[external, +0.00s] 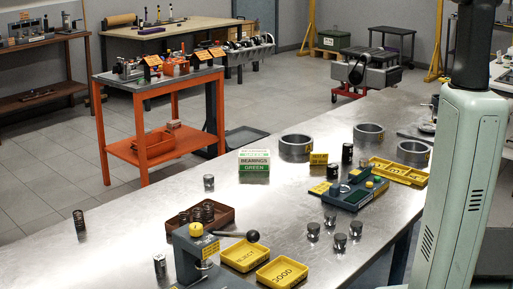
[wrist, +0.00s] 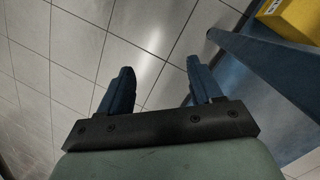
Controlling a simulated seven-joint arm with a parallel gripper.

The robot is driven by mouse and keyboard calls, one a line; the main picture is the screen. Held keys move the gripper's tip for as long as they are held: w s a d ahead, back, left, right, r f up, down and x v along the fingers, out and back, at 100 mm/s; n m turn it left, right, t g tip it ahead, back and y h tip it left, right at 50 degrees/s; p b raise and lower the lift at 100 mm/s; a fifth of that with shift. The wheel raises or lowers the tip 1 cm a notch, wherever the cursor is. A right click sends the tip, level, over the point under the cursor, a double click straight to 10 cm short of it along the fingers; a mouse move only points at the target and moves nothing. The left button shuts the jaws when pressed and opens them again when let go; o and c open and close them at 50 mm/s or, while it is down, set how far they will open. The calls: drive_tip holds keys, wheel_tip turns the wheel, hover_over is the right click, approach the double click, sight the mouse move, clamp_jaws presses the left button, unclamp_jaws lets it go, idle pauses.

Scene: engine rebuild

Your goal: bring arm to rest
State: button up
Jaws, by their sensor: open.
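My gripper (wrist: 158,88) is open and empty in the wrist view, with its two dark fingers spread over the tiled floor. It touches nothing there. In the external view my pale green arm (external: 465,190) rises at the right edge, and its gripper end is outside the picture.
A steel workbench (external: 120,240) carries a lever press (external: 195,255), yellow REJECT (external: 243,254) and GOOD (external: 283,272) trays, a green-labelled bearings box (external: 254,165), rings, springs and pistons. In the wrist view, a blue beam (wrist: 265,75) and a yellow object (wrist: 290,18) lie right of my gripper.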

drive_tip(key=s+a+f+g, duration=0.1)
drive_tip(key=s+a, duration=0.3)
drive_tip(key=s, duration=0.3)
drive_tip(key=s+a+f+n+g, duration=0.1)
drive_tip(key=s+a, duration=0.3)
drive_tip(key=s, duration=0.3)
drive_tip(key=s+a+f+g+y, duration=0.1)
drive_tip(key=s+a, duration=0.2)
drive_tip(key=s, duration=0.4)
drive_tip(key=shift+a+n+g, duration=0.4)
drive_tip(key=shift+s, duration=0.1)
